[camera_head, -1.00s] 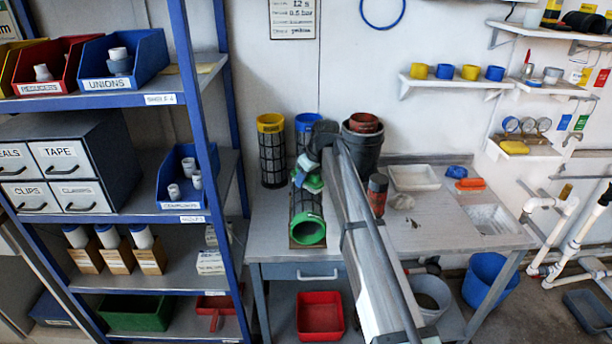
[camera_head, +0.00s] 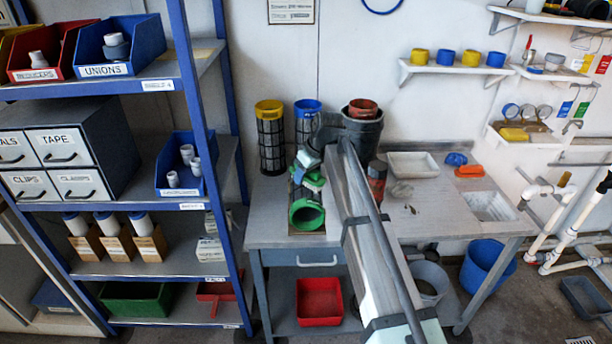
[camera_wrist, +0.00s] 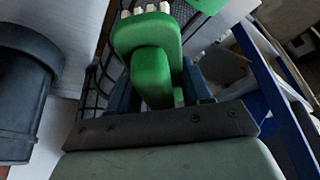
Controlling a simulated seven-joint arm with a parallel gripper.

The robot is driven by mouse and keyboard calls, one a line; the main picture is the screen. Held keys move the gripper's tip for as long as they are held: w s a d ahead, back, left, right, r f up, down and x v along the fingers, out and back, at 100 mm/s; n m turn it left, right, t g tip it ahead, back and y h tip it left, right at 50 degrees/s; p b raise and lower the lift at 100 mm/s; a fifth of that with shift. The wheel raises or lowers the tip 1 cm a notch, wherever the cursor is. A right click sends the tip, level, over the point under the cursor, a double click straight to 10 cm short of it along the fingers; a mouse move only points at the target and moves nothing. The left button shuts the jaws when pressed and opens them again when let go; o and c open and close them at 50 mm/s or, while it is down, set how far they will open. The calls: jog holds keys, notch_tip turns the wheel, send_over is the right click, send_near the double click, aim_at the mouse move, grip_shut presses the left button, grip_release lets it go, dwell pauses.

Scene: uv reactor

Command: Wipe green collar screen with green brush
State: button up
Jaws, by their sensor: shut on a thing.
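The green collar screen (camera_head: 307,214) lies on the bench with its open green collar facing me; its dark mesh body runs back behind the collar. My gripper (camera_head: 306,168) is over the mesh, behind the collar. It is shut on the green brush (camera_head: 314,180), which also shows in the wrist view (camera_wrist: 150,55) with pale bristles at its far end. Blue fingers of my gripper (camera_wrist: 162,92) flank the brush handle. The brush is at or just above the mesh; I cannot tell whether the bristles touch it.
A yellow collar screen (camera_head: 270,135) and a blue collar screen (camera_head: 307,118) stand upright behind. A dark bucket (camera_head: 365,140) and a red-and-dark bottle (camera_head: 377,180) stand close to my arm. A blue shelf rack (camera_head: 190,120) bounds the left side.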

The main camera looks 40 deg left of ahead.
jog(key=shift+r, duration=3.15)
